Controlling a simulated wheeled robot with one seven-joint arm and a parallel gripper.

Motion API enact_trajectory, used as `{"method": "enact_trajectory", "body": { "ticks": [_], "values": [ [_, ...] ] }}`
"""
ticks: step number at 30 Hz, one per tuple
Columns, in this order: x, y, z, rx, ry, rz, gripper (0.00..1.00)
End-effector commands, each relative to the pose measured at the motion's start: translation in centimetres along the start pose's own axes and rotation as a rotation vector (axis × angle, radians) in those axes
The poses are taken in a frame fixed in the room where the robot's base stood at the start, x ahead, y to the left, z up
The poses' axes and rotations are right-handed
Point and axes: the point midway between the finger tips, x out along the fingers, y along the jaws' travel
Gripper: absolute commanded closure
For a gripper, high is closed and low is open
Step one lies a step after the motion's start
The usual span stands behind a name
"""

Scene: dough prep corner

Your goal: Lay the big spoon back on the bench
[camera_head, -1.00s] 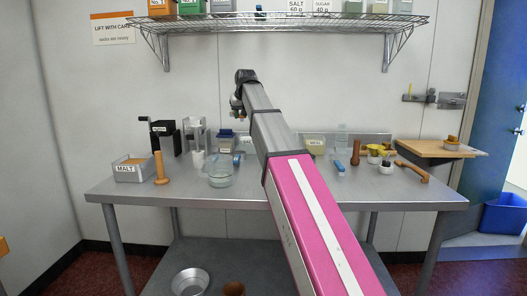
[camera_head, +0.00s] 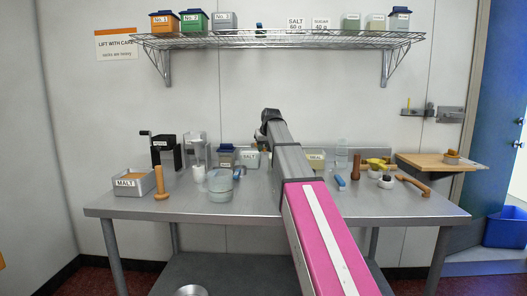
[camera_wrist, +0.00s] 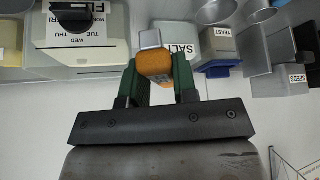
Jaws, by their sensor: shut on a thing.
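The wrist view shows my gripper (camera_wrist: 158,88), its two green fingers shut on an orange-brown handle with a pale grey end, which I take to be the big spoon (camera_wrist: 155,64). Most of the spoon is hidden. In the camera_head view my arm reaches over the middle of the bench (camera_head: 255,206), and its dark wrist hides most of the gripper and the spoon. The salt tub (camera_wrist: 183,42) is close beyond the fingers in the wrist view. I cannot tell the spoon's height above the bench.
The malt bin (camera_head: 133,183) and a wooden pestle-like tool (camera_head: 161,183) stand at the left. A glass jar (camera_head: 219,185) stands left of my arm. A wooden board (camera_head: 430,162) and several small tools are at the right. The bench's front strip looks clear. A wire shelf (camera_head: 285,40) hangs above.

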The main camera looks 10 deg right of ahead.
Motion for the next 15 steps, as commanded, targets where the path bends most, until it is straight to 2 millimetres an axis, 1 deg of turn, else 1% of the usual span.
{"method": "enact_trajectory", "body": {
  "ticks": [1,3,15],
  "values": [
    [0.63,-0.03,0.51,0.0,-0.001,0.0,1.0],
    [1.03,-0.03,0.69,0.0,0.001,0.0,1.0],
    [1.39,-0.03,0.87,0.0,0.001,0.0,1.0]
  ]
}}
